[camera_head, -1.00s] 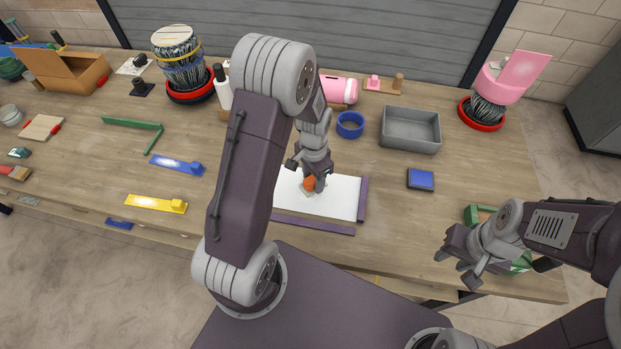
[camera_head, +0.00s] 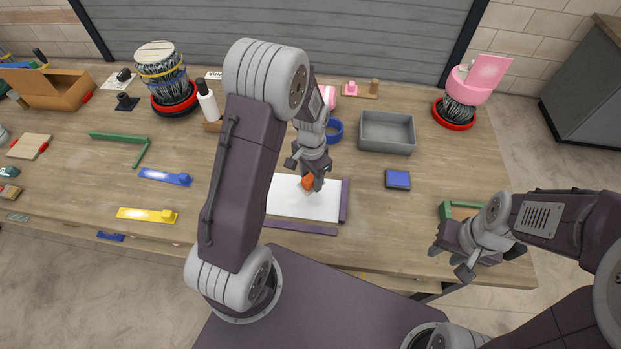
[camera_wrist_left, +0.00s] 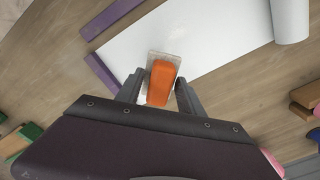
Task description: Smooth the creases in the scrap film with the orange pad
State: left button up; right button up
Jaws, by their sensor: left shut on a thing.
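My left gripper (camera_head: 308,182) is shut on the orange pad (camera_head: 307,182), over the white board in the middle of the table. In the left wrist view the orange pad (camera_wrist_left: 160,82) sits between the two fingers. A small translucent piece, likely the scrap film (camera_wrist_left: 151,58), shows around and under the pad on the white sheet (camera_wrist_left: 205,40). Whether the pad presses on it I cannot tell, and creases are too small to make out. My right gripper (camera_head: 452,250) hangs empty near the table's front right, fingers apart.
Purple strips (camera_head: 300,228) edge the white board. A grey tray (camera_head: 387,131), a blue ring (camera_head: 335,130) and a blue pad (camera_head: 397,179) stand behind and right of it. Yellow (camera_head: 146,215) and blue (camera_head: 165,176) tools lie left. A green frame (camera_head: 446,209) is near my right gripper.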

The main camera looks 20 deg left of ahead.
pick_arm(q)
jog(key=r, duration=0.1)
jog(key=r+p, duration=0.2)
jog(key=shift+w+d, duration=0.15)
jog(key=shift+d, duration=0.1)
jog(key=shift+a+r, duration=0.1)
jog(key=shift+r, duration=0.15)
jog(key=shift+a+f, duration=0.1)
